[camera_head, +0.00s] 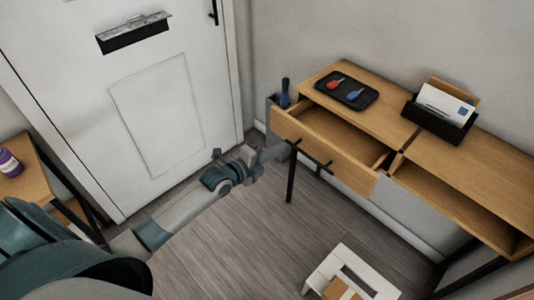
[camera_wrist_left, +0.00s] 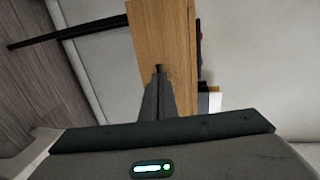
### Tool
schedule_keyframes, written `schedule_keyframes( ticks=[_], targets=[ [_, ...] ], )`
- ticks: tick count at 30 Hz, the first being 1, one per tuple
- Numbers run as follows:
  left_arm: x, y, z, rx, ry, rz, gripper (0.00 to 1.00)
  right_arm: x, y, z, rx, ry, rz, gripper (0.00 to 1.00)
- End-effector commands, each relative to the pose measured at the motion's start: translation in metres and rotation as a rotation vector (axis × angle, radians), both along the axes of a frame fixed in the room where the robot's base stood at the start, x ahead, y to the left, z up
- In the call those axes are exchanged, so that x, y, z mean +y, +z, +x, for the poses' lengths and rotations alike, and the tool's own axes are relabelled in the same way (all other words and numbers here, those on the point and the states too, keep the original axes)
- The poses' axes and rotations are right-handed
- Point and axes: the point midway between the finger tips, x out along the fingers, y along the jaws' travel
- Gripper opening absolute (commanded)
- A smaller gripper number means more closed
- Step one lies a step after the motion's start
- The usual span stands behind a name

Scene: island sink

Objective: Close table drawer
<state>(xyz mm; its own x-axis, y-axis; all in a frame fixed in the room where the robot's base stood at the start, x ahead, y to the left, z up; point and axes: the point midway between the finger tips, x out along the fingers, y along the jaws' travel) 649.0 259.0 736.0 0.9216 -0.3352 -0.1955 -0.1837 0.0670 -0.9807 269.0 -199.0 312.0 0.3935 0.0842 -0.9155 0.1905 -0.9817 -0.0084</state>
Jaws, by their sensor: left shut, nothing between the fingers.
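The wooden table (camera_head: 455,160) stands against the wall at the right. Its left drawer (camera_head: 345,164) is pulled out, and its empty inside shows. My right gripper is not in view.
A black tray (camera_head: 346,103) with a red and a blue item and a black letter holder (camera_head: 437,128) stand on the table. The right table bay (camera_head: 460,195) is open. A white frame-like object (camera_head: 387,286) is on the floor. A white door (camera_head: 160,115) is at the left.

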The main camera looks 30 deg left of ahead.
Motion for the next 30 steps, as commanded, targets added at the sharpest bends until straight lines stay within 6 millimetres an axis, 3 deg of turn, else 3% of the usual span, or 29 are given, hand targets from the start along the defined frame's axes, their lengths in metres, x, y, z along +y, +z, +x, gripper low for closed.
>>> schedule_keyframes(
  ticks=[6, 20, 25, 30],
  targets=[
    [-0.005, -0.003, 0.015, 0.0, 0.001, -0.001, 0.0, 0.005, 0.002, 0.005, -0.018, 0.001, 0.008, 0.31],
    [-0.006, -0.004, 0.018, 0.0, 0.0, 0.0, 0.0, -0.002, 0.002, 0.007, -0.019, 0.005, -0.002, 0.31],
    [-0.012, -0.005, 0.034, -0.002, -0.001, -0.001, 0.0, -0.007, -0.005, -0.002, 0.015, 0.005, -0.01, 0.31],
    [-0.022, -0.005, 0.062, -0.003, -0.001, 0.0, 0.0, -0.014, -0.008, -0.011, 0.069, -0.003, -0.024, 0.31]
  ],
)
